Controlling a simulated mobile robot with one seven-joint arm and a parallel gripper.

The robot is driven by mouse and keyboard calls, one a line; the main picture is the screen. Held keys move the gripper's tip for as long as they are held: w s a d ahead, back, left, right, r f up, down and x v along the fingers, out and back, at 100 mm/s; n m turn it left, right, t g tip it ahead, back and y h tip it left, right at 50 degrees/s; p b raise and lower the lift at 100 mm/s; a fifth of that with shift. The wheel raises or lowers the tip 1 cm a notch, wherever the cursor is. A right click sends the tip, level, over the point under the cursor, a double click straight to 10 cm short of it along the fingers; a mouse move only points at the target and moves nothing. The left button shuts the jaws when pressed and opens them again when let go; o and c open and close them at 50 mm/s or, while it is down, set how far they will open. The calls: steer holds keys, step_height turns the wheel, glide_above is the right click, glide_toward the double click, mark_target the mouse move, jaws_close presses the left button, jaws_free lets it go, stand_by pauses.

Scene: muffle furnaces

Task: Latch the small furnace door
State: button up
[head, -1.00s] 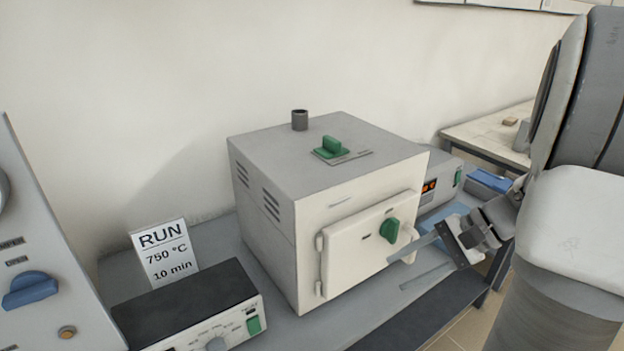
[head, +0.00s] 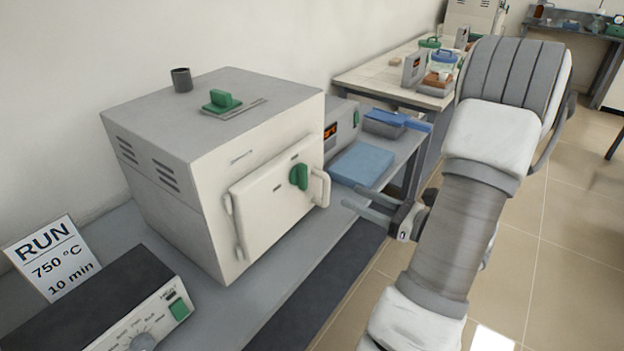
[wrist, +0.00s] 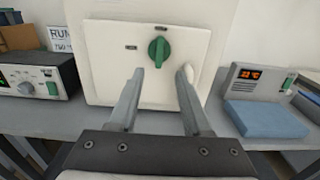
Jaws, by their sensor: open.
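The small furnace (head: 215,160) is a cream box with a grey top on the bench. Its door (head: 265,212) looks closed against the front face, with a green latch knob (head: 299,177) near its right side and a pale handle (head: 321,187) at the right edge. In the wrist view the knob (wrist: 159,52) stands roughly upright, ahead of and between my fingers. My gripper (head: 365,208) is open and empty, in front of the door and to its right, apart from the knob. In the wrist view, my right fingertip (wrist: 183,78) overlaps the handle, so contact there is unclear.
A control box (head: 120,310) and a RUN 750 °C sign (head: 52,257) stand at the left. A blue pad (head: 361,165) and a controller with an orange display (head: 341,130) are right of the furnace. The floor in front is clear.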

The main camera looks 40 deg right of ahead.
mark_target(307, 176)
steer(key=x, duration=1.2)
steer(key=shift+a, duration=0.1)
jaws_close()
